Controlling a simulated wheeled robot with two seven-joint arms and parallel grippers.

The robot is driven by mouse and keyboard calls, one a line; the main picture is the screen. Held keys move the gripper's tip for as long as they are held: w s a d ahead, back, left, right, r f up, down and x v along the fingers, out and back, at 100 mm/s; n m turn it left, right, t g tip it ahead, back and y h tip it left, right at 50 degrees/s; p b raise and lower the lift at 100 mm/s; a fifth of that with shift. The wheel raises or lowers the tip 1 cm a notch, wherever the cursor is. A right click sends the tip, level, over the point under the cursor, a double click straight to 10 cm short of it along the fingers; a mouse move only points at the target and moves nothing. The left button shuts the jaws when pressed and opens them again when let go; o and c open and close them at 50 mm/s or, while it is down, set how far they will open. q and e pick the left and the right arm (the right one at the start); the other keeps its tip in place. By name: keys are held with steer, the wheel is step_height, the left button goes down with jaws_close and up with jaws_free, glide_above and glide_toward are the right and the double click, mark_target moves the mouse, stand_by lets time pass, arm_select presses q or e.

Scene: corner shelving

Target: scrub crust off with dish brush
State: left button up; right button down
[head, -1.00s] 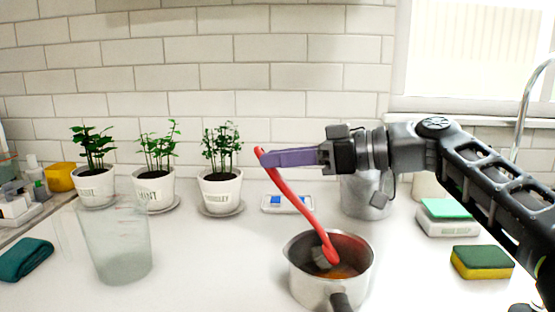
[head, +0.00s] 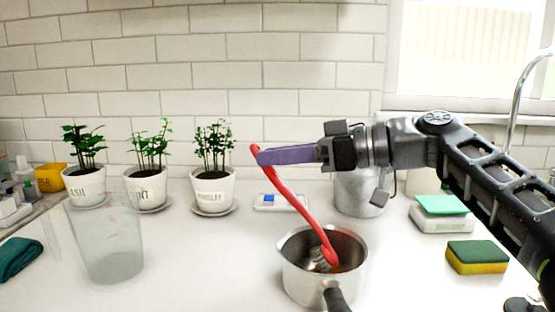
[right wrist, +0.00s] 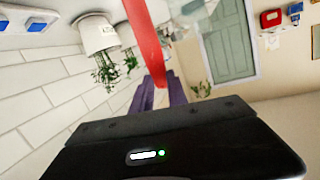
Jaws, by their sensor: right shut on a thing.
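My right gripper (head: 262,157), with purple fingers, is shut on the upper end of the red handle of the dish brush (head: 293,202). The brush slants down to the right, and its head is inside the steel saucepan (head: 297,283). The brush head is partly hidden, and a brownish patch of crust (head: 343,267) shows on the pan's inside near it. The pan's dark handle (head: 337,299) points toward me. In the right wrist view the red handle (right wrist: 147,45) crosses at the purple fingers (right wrist: 158,95). My left gripper is not in view.
A clear jug (head: 105,240) stands left of the pan. Several potted herbs (head: 213,190) line the wall. A steel canister (head: 358,195), a white scale (head: 441,215) and a green-yellow sponge (head: 476,258) are at the right. A teal cloth (head: 18,257) lies far left.

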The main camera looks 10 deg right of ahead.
steer(key=shift+s+a+f+b, duration=0.1)
steer(key=shift+s+a+b, duration=0.1)
steer(key=shift+s+b, duration=0.4)
steer(key=shift+s, duration=0.45)
steer(key=shift+a, duration=0.1)
steer(key=shift+s+a+b, duration=0.25)
steer(key=shift+s+b, duration=0.4)
steer(key=shift+s, duration=0.25)
steer(key=shift+s+a+b, duration=0.2)
steer(key=shift+s+b, duration=0.4)
steer(key=shift+s, duration=0.3)
steer(key=shift+r, duration=0.2)
